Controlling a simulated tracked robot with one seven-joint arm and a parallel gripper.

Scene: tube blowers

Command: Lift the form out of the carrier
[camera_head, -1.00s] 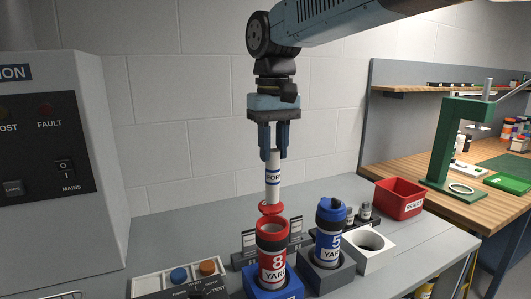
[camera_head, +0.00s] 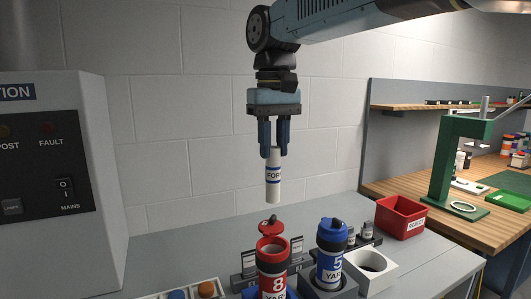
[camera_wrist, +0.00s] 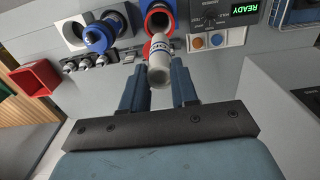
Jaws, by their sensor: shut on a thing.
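The form (camera_head: 273,176) is a white cylinder with a blue-banded label. My gripper (camera_head: 274,150) is shut on its upper part and holds it upright in the air. The red carrier (camera_head: 272,254), marked 8, stands below with its round red lid (camera_head: 271,229) swung open at the back. The form's lower end is clear above the carrier's rim. In the wrist view the form (camera_wrist: 160,64) sits between the two fingers, with the open mouth of the red carrier (camera_wrist: 148,18) beyond it.
A blue carrier (camera_head: 331,248), marked 5, stands to the right in a grey block. A white block with a round hole (camera_head: 370,265) and a red reject bin (camera_head: 401,216) are further right. A control cabinet (camera_head: 50,190) is at left. The wall behind is clear.

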